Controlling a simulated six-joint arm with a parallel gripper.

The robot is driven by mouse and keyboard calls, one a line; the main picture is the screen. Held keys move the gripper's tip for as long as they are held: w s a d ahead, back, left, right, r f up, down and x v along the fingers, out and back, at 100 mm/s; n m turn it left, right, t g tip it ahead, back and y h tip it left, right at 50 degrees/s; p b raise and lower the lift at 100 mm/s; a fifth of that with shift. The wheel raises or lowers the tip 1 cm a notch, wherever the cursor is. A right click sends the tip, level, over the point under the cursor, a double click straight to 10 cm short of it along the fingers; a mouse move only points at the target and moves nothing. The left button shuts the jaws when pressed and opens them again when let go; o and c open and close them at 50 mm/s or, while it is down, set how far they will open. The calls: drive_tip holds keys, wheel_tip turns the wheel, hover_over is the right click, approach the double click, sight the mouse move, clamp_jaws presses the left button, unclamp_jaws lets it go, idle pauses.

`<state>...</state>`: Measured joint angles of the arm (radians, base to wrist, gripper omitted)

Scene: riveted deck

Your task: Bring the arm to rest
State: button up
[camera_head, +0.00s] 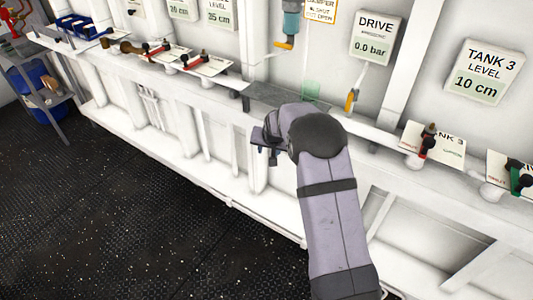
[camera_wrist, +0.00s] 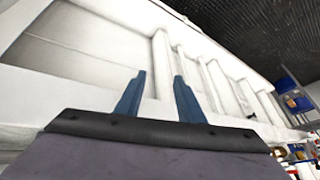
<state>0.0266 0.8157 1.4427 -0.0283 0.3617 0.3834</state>
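My arm (camera_head: 335,215) reaches up from the lower right of the head view, its purple-grey links bent at a dark rounded joint. My gripper (camera_head: 265,140) shows small and dark just left of that joint, in front of the white wall ledge and partly hidden by the arm. In the wrist view my gripper (camera_wrist: 156,85) shows two blue fingers standing apart with nothing between them. The white ribbed wall structure lies beyond them. I see no contact between the fingers and anything.
Signs (camera_head: 483,72) hang above. A shelf with a blue bin (camera_head: 40,75) stands far left. The dark floor (camera_head: 130,220) is clear.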

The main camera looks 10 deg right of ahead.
drive_tip(key=shift+w+a+f, duration=0.1)
drive_tip(key=shift+w+a, duration=0.1)
drive_tip(key=shift+a, duration=0.2)
drive_tip(key=shift+n, duration=0.3)
drive_tip(key=s+f+n+g, duration=0.25)
drive_tip(key=s+f, duration=0.25)
drive_tip(key=s, duration=0.6)
drive_tip(key=s+f+n+g, duration=0.1)
drive_tip(key=s+f+g, duration=0.3)
drive_tip(key=s, duration=0.8)
drive_tip(key=s+r+g, duration=0.1)
drive_tip(key=s+r, duration=0.3)
drive_tip(key=s, duration=0.6)
drive_tip(key=s+r+g, duration=0.2)
drive_tip(key=s+r, duration=0.2)
drive_tip(key=s, duration=0.5)
drive_tip(key=shift+w+a+r+t, duration=0.25)
drive_tip(key=shift+r+t, duration=0.35)
drive_tip(key=shift+r, duration=0.35)
drive_tip(key=shift+w+a+r+t, duration=0.1)
drive_tip(key=shift+w+r+t, duration=0.15)
drive_tip(key=shift+r+t, duration=0.5)
drive_tip(key=shift+w+a+r+t, duration=0.25)
drive_tip(key=shift+r+t, duration=0.15)
drive_tip(key=shift+r, duration=0.75)
